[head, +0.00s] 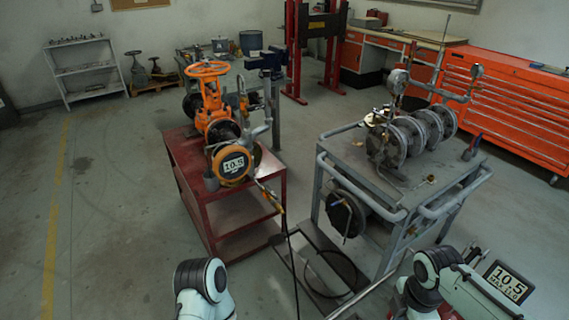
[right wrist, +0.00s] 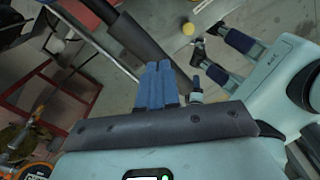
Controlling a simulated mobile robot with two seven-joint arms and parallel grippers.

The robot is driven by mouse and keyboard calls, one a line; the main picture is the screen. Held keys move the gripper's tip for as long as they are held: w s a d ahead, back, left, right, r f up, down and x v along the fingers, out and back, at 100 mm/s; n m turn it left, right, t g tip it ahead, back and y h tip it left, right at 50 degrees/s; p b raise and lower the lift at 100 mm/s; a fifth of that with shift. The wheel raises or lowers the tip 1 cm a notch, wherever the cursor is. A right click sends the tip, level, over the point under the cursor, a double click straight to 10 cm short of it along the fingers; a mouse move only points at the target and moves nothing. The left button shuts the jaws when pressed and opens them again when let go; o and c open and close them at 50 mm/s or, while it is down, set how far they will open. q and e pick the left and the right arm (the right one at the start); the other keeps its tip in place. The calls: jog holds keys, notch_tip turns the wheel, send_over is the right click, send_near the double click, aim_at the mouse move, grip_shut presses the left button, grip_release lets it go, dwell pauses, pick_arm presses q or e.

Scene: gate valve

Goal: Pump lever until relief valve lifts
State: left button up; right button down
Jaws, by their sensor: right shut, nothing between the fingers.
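The orange gate valve (head: 208,100) stands upright on a red cart (head: 225,215). A round orange-rimmed gauge on it (head: 233,163) reads about 10.5. A display (head: 507,283) at the lower right of the head view also shows 10.5. A long grey rod (head: 365,293), perhaps the lever, slants up toward my right arm, which hides its upper end. My right gripper (right wrist: 157,85) is shut and empty in the right wrist view. My left gripper (right wrist: 225,57) is beside it there, with its blue fingers apart. Both grippers are hard to make out in the head view.
A grey cart (head: 350,150) with several round flanged parts stands right of the red cart. A black hose (head: 291,265) runs down to the floor between them. An orange drawer bench (head: 510,100) is behind at right. The floor at left is clear.

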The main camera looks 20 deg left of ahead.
pick_arm(q)
jog(key=shift+w+r, duration=0.2)
jog(key=shift+w, duration=0.05)
pick_arm(e)
jog(key=shift+w+r, duration=0.1)
jog(key=shift+r, duration=0.1)
pick_arm(q)
jog(key=w+r+p, duration=0.4)
jog(key=w+r, duration=0.1)
jog(key=shift+w+t, duration=0.15)
jog(key=shift+t, duration=0.25)
pick_arm(e)
notch_tip(320, 180, up, 15)
pick_arm(q)
jog(key=shift+r, duration=0.1)
pick_arm(e)
jog(key=shift+r, duration=0.1)
